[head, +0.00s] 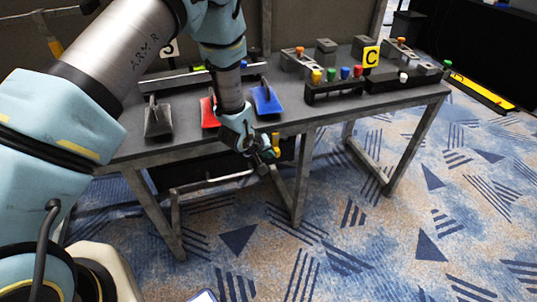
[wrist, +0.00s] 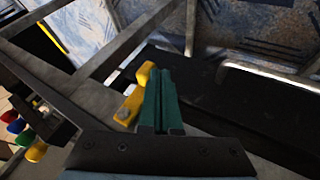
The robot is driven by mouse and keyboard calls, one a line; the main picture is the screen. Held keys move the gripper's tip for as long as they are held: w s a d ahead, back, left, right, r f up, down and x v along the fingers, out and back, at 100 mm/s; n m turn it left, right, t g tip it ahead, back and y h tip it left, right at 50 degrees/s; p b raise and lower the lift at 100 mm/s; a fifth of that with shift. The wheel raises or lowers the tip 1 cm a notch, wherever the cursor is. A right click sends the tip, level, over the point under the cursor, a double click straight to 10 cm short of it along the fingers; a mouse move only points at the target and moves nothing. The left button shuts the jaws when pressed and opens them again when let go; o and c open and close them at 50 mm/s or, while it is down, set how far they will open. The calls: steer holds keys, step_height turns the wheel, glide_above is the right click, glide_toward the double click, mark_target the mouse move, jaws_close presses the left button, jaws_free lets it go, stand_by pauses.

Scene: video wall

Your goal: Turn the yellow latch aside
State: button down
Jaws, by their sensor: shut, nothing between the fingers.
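The yellow latch (head: 276,141) shows just to the right of my gripper, at the front edge of the table, in the head view. In the wrist view the yellow latch (wrist: 130,108) has a flat plate with a screw and a rounded knob at its upper end. My gripper (wrist: 161,72) is shut and empty, its green fingers together right beside the latch, on its right. I cannot tell whether they touch it. In the head view my gripper (head: 266,162) points down in front of the table edge and hides part of that area.
The grey table (head: 325,122) holds a blue block (head: 266,100), a red block (head: 208,113) and a grey block (head: 158,122) with handles. Carpeted floor in front is open.

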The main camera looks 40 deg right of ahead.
mark_target(279, 156)
steer(key=shift+d+f+h+b, duration=0.1)
steer(key=shift+f+h+b, duration=0.05)
steer(key=shift+h+b, duration=0.15)
steer(key=d+h+b, duration=0.1)
steer(key=h+b, duration=0.1)
steer(key=b, duration=0.1)
steer(key=f+n+g+h+b, duration=0.1)
steer(key=h+b, duration=0.1)
steer(key=b, duration=0.2)
steer(key=s+d+f+h+b, duration=0.1)
steer(key=h+b, duration=0.1)
steer(key=b, duration=0.1)
steer(key=shift+d+n+g+b, duration=0.3)
steer(key=shift+d+n, duration=0.05)
steer(key=shift+n, duration=0.05)
step_height(279, 156, down, 3)
steer(key=s+d+n+h+b, duration=0.1)
steer(key=d+n+h+b, duration=0.2)
steer(key=h+b, duration=0.8)
steer(key=a+f+y+b, duration=0.3)
steer(key=a+y, duration=0.1)
steer(key=a, duration=0.4)
steer(key=shift+s+a+f, duration=0.3)
steer(key=shift+s+a, duration=0.1)
steer(key=shift+s, duration=0.05)
